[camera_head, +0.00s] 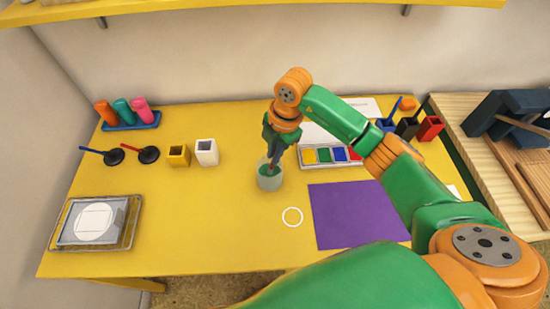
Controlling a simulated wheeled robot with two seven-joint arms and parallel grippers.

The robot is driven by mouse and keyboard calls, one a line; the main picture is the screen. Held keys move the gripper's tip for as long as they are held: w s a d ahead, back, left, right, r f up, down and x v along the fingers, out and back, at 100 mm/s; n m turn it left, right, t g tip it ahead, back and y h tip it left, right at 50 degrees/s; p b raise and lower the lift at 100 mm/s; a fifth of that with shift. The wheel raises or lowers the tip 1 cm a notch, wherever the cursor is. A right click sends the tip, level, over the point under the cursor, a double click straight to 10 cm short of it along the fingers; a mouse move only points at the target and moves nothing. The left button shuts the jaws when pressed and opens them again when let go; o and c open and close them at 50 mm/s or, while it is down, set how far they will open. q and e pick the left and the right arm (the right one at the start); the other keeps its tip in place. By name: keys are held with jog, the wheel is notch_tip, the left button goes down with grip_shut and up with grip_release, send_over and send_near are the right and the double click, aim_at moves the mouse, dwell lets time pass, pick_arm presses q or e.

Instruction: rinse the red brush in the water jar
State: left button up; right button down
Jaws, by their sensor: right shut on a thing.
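The water jar (269,183) is a small grey cup with green inside its opening, standing upright near the middle of the yellow table. My right gripper (274,158) points down just above the jar. It is shut on a thin reddish thing, the red brush (271,165), whose lower end reaches into the jar's mouth. Most of the brush is hidden by the gripper, and its tip cannot be made out. My left gripper is not in view.
A paint box (310,164) lies right of the jar, beside a purple sheet (345,215). White (207,152) and yellow (179,156) blocks stand left. Blue, black and red cups (430,128) stand behind my right arm.

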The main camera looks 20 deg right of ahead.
aim_at(271, 168)
jog(key=shift+s+d, duration=0.2)
jog(key=shift+d, duration=0.5)
jog(key=shift+a, duration=0.1)
jog(key=shift+w+a, duration=0.15)
jog(key=shift+a, duration=0.4)
jog(key=shift+w+a, duration=0.15)
jog(key=shift+a, duration=0.35)
notch_tip(271, 168, up, 10)
jog(key=p, duration=0.8)
jog(key=shift+f+p, duration=0.15)
jog(key=shift+p, duration=0.2)
